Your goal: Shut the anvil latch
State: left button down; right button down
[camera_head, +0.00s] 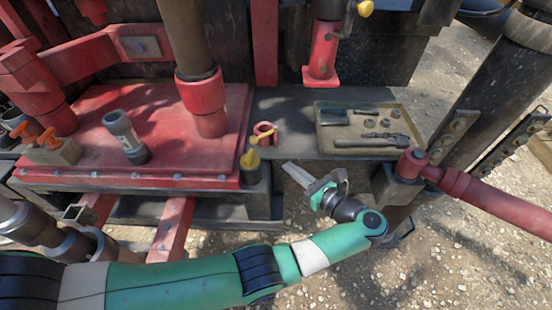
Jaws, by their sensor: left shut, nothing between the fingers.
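No part in view can be told for certain as the anvil latch. A small red curved fitting (265,128) with a yellow handle stands at the right edge of the red deck, above a dark and yellow fitting (250,160). My left gripper (291,170) is shut and empty. Its pale fingers point up and left, to the right of these fittings, apart from them in the picture. My green left arm comes in along the bottom. My right gripper is not in view.
A tray (319,140) with several tools lies on the dark shelf (285,110). A red pipe (480,195) with a dark bracket is right of my gripper. A grey cylinder (125,137) and an orange-handled block (52,151) stand on the red deck (95,110). Gravel lies below.

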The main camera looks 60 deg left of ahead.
aim_at(256, 142)
pick_arm(q)
jog(key=b+x, duration=0.1)
jog(key=x, duration=1.2)
jog(key=shift+s+a+f, duration=0.1)
jog(key=shift+a, duration=0.05)
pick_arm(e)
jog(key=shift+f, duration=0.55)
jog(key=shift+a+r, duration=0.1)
